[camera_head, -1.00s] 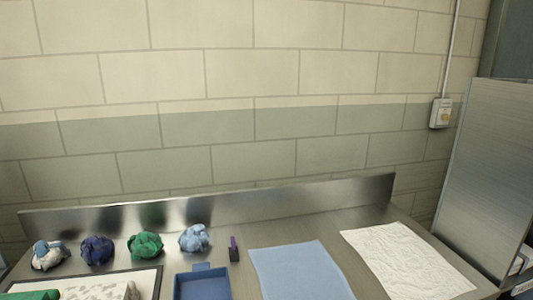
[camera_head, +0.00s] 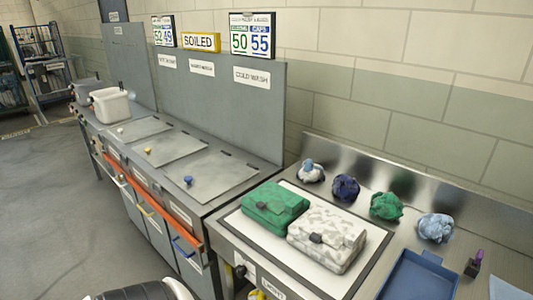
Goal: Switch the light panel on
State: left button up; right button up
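A flat white panel in a dark frame (camera_head: 262,238) lies on the metal table at the lower middle; it looks like the light panel. I cannot tell whether it is lit. A green folded bag (camera_head: 275,205) and a pale camouflage-patterned bag (camera_head: 327,238) lie on it. Below its front edge is a white plate with a small dark part (camera_head: 240,270), perhaps a switch; its details are too small to tell. A partly cut-off label (camera_head: 270,291) is beside it. Neither of my grippers shows.
Several crumpled cloths, one green (camera_head: 386,206), lie along the table's back. A blue tray (camera_head: 420,276) is at right. The soiled-sorting counter (camera_head: 205,178) with lidded chutes stands at left, below signs. Open floor (camera_head: 45,200) lies far left.

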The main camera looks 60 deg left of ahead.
aim_at(240, 271)
jog(key=u, duration=1.95)
jog(key=i+j+z, duration=0.1)
jog(key=z, duration=0.3)
jog(key=j+z, duration=0.35)
jog(key=i+j+z, duration=0.1)
jog(key=z, duration=0.3)
